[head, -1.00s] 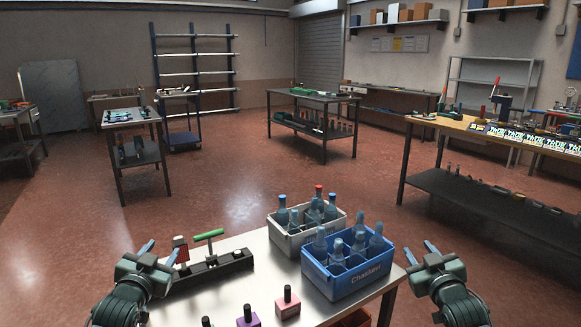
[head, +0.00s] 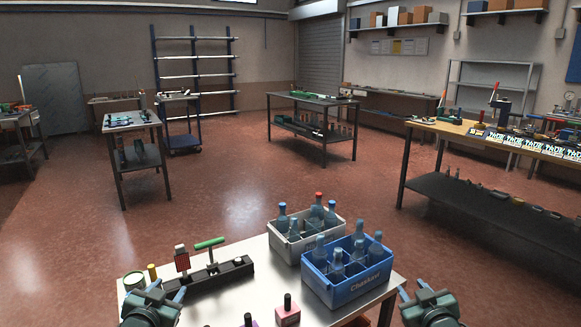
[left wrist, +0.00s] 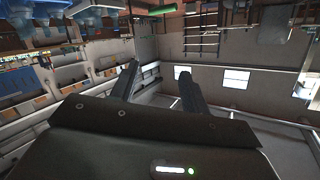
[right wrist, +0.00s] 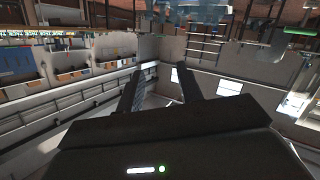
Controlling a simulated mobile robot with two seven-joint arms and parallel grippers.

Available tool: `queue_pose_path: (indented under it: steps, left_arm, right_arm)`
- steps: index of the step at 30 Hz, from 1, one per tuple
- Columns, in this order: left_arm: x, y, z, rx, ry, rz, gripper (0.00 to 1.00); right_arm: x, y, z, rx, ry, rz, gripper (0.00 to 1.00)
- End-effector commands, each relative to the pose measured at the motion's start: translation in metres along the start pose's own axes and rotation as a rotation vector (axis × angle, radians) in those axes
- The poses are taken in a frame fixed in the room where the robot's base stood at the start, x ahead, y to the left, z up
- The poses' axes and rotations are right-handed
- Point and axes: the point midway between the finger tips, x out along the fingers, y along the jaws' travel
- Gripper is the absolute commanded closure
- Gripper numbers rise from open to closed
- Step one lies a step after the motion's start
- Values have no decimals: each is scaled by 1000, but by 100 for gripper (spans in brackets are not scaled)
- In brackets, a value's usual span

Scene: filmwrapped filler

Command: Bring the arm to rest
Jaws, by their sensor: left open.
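My left gripper (head: 158,287) is at the front left edge of the metal table (head: 225,303), low in the head view. Its two fingers are apart and empty in the left wrist view (left wrist: 158,72). My right gripper (head: 418,291) is off the table's right side, at the lower right of the head view. Its fingers are also apart with nothing between them in the right wrist view (right wrist: 158,80). Both arms are mostly below the picture.
A grey crate (head: 290,253) and a blue crate (head: 345,292) with bottles stand at the table's right. A black rack (head: 215,277) holds a green-handled tool (head: 209,243). Open floor (head: 240,190) lies beyond.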

Motion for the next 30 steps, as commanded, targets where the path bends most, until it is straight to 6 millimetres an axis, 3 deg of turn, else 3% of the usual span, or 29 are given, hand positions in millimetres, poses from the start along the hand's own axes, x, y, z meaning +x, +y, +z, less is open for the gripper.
queue_pose_path:
  steps: [1,5,9,12,16,21,30]
  left_arm:
    - [-15,21,21,-7,-27,32,54]
    - [-67,77,72,-40,-96,119,54]
    - [-142,134,117,-98,-182,214,54]
    - [-193,164,136,-145,-236,264,54]
    - [-242,188,147,-195,-290,304,54]
    - [-272,200,150,-228,-323,325,54]
    - [-274,200,150,-230,-325,327,54]
  right_arm:
    - [-15,-21,21,7,-26,-32,64]
    - [-67,-77,72,40,-96,-120,64]
    - [-142,-135,117,98,-182,-214,64]
    - [-193,-165,136,145,-237,-265,64]
    - [-242,-188,147,195,-291,-305,64]
    - [-272,-200,150,228,-323,-325,64]
    - [-274,-200,150,230,-325,-327,64]
